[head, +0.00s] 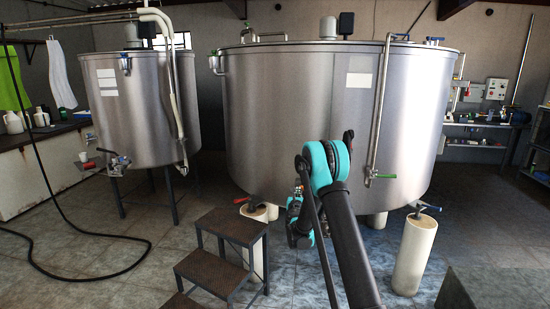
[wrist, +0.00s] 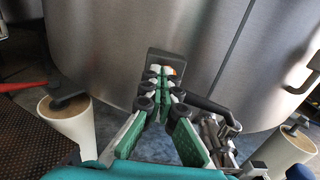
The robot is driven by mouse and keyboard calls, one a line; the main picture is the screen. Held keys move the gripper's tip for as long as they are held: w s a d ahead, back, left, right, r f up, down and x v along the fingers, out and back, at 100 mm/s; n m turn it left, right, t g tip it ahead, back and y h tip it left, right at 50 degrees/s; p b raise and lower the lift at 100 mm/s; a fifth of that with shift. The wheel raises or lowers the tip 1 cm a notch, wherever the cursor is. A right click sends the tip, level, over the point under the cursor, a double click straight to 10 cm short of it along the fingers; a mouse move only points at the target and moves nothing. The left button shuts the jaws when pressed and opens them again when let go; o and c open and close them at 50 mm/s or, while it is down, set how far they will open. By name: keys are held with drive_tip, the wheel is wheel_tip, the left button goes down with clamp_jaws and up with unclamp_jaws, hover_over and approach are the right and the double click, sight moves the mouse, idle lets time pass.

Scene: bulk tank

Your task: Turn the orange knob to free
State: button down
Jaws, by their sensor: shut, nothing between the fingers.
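My gripper (wrist: 166,80) has green-padded fingers that meet at the tips in the wrist view. It is shut and holds nothing. Its tips overlap a dark grey rounded plate (wrist: 161,54) in front of the steel tank (wrist: 100,40). A small orange patch (wrist: 170,71) shows at the tips. It may be the orange knob, mostly hidden by the fingers, and I cannot tell its turn or whether I touch it.
A dark lever (wrist: 212,108) with metal fittings is right of my fingers. Brown steps (head: 232,228) are at left. A pipe with a green handle (head: 385,176) hangs at right.

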drive_tip(key=shift+w+d+f, duration=0.1)
drive_tip(key=shift+w+d, duration=0.55)
drive_tip(key=shift+w, duration=0.25)
drive_tip(key=shift+w+d+f, duration=0.1)
drive_tip(key=shift+w+d, duration=0.6)
drive_tip(key=shift+w, duration=0.25)
drive_tip(key=shift+w+d+f, duration=0.1)
drive_tip(key=shift+w+d, duration=0.55)
drive_tip(key=shift+w, duration=0.25)
drive_tip(key=shift+a+r, duration=0.1)
drive_tip(key=shift+a, duration=0.5)
drive_tip(key=shift+w+a, duration=0.1)
drive_tip(key=shift+a, duration=0.25)
drive_tip(key=shift+a, duration=0.45)
drive_tip(key=shift+w+a, duration=0.1)
